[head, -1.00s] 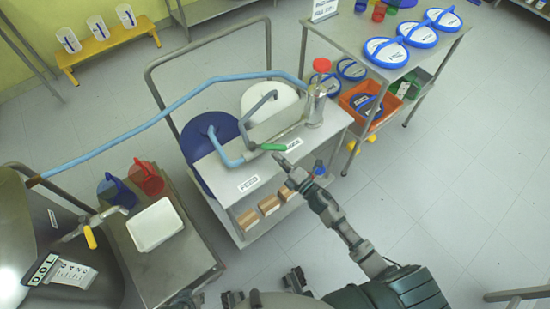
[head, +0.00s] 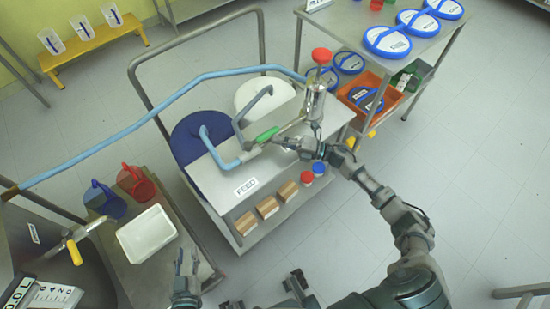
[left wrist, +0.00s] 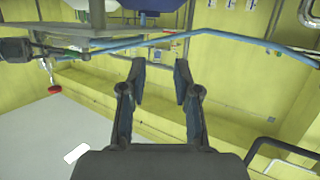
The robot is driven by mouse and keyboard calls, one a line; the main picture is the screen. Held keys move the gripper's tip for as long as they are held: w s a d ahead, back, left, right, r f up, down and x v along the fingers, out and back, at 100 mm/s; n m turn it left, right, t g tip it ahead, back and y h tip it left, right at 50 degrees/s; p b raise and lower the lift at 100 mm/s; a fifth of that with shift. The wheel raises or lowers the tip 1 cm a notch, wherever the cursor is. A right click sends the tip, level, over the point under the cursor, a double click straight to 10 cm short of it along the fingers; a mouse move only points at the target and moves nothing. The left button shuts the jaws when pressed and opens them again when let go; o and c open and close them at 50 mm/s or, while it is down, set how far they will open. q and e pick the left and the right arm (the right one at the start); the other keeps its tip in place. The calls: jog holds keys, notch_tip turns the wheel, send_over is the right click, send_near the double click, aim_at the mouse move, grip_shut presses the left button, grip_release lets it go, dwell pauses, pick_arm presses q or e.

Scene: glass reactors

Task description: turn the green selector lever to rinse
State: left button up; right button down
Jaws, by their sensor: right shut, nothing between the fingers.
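The green selector lever (head: 266,135) is on the steel top of the trolley, beside the grey-blue pipes. Its handle slants up to the right. The FEED label (head: 245,186) is on the front part of the trolley top. A second label is hidden, around where my right gripper is.
A glass vessel with a red cap (head: 316,95) stands just behind my right gripper. A blue hose (head: 150,112) runs left from the trolley. A side table with a white tray (head: 146,232) and two jugs is at left. A table with blue-rimmed lids (head: 388,41) is at back right.

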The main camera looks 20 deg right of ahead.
pick_arm(q)
jog(key=shift+w+d+r+t, duration=0.15)
jog(key=shift+w+r+t, duration=0.05)
jog(key=shift+r+t, duration=0.25)
pick_arm(e)
jog(key=shift+w+d, duration=0.1)
jog(key=shift+w, duration=0.15)
